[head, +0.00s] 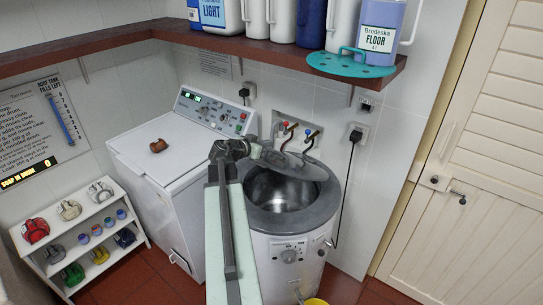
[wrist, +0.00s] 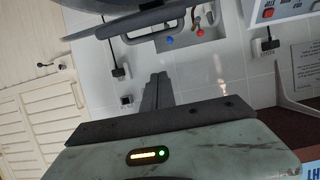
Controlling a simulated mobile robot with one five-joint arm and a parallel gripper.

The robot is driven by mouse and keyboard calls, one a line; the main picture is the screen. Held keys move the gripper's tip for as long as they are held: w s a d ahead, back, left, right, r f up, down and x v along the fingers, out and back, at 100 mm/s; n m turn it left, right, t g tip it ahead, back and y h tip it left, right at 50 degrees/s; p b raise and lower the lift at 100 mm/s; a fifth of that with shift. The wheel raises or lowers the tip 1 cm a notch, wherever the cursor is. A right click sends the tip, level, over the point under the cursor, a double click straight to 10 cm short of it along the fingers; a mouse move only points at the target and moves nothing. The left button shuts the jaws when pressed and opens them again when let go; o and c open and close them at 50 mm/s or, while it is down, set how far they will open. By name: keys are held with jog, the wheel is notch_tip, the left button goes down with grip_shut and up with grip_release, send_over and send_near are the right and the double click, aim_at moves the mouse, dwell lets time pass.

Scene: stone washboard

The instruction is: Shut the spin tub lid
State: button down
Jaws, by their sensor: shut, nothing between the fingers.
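The spin tub (head: 290,245) is a white round machine with a grey rim and an open steel drum. Its grey lid (head: 312,168) is raised at the back of the opening, partly hidden behind my gripper. In the wrist view the lid (wrist: 85,15) fills the top edge, with a dark bar handle (wrist: 140,22) across it. My gripper (head: 268,156) is at the lid's left side, above the drum's back rim. Its dark fingers (wrist: 158,85) are shut and empty in the wrist view. I cannot tell whether they touch the lid.
A white washing machine (head: 150,170) stands left, with a brown object on top. A brown shelf (head: 240,47) with bottles and a teal disc (head: 350,63) hangs above. Taps (head: 309,137) are behind the tub. A white rack (head: 85,235) stands far left; a louvred door (head: 480,150) is right.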

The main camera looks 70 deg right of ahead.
aim_at(277, 154)
jog(key=shift+s+d, duration=0.1)
jog(key=shift+s, duration=0.05)
jog(key=d+f+b, duration=0.2)
jog(key=s+d+f+b, duration=0.1)
jog(key=d+f+b, duration=0.1)
jog(key=s+d+f+b, duration=0.1)
jog(key=d+f+b, duration=0.1)
jog(key=shift+s+d+f, duration=0.2)
jog(key=shift+s+d, duration=0.05)
jog(key=shift+w+a+f+b, duration=0.1)
jog(key=shift+a+f+b, duration=0.1)
jog(key=shift+b, duration=0.15)
jog(key=shift+r, duration=0.15)
